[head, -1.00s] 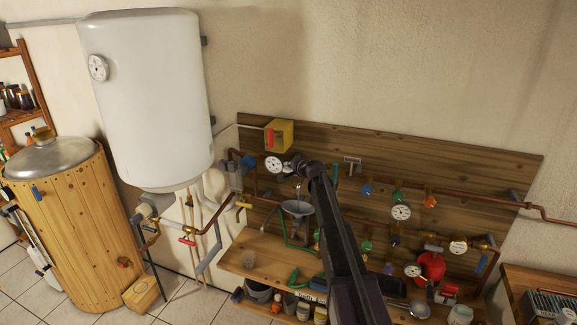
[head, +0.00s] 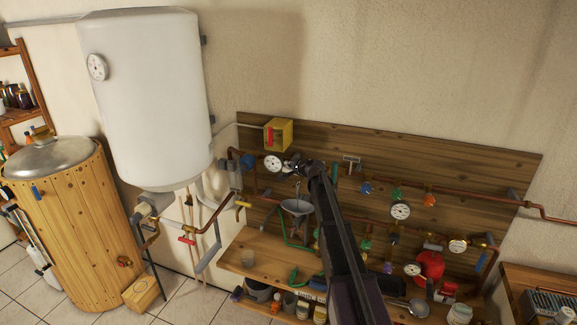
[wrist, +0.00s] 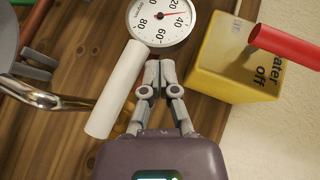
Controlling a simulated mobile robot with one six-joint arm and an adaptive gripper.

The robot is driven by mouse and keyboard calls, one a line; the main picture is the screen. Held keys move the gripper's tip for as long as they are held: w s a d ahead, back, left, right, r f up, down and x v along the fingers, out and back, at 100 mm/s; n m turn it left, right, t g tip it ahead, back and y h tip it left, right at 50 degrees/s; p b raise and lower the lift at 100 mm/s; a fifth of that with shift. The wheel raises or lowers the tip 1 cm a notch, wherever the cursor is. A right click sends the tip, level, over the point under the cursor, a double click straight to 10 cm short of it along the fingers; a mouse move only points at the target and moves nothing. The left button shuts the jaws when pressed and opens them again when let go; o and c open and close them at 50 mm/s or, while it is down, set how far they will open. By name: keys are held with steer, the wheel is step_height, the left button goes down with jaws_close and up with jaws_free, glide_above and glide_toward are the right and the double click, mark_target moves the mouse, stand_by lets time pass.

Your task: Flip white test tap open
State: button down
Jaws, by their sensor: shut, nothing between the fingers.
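The white test tap shows in the wrist view as a white cylindrical lever (wrist: 116,90), slanting from upper right to lower left beside a copper pipe. My gripper (wrist: 159,68) is shut and empty, its fingertips just right of the lever's upper part. I cannot tell whether the left finger touches the lever. In the head view my gripper (head: 293,166) is small and dark against the wooden board, close to the round gauge (head: 273,163). The white lever cannot be made out clearly there.
In the wrist view a yellow box (wrist: 225,78) with a red lever (wrist: 285,46) stands right of my fingers. A gauge (wrist: 160,20) lies just beyond the fingertips. In the head view a white boiler (head: 150,100) hangs left, and several valves and pipes crowd the board (head: 400,145).

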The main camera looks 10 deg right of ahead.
steer(key=s+a+r+p, duration=0.2)
steer(key=s+r+p, duration=0.3)
steer(key=r+p, duration=0.3)
steer(key=shift+a, duration=0.2)
stand_by(0.3)
steer(key=shift+r, duration=0.1)
stand_by(0.3)
steer(key=s+a+f+n+g+h+b, duration=0.1)
steer(key=s+a+f+n+g+b, duration=0.3)
steer(key=s+f+b, duration=0.85)
steer(key=s+a+f+n+g+h+b, duration=0.15)
steer(key=s+f+n+g+b, duration=0.4)
steer(key=s+f, duration=1.4)
steer(key=s+d+f+n+g+h+b, duration=0.1)
steer(key=s+d+f+g+h+b, duration=0.2)
steer(key=s, duration=1.1)
steer(key=shift+s+f+g+b, duration=0.15)
steer(key=shift+s+g+b, duration=0.2)
steer(key=shift+b, duration=0.55)
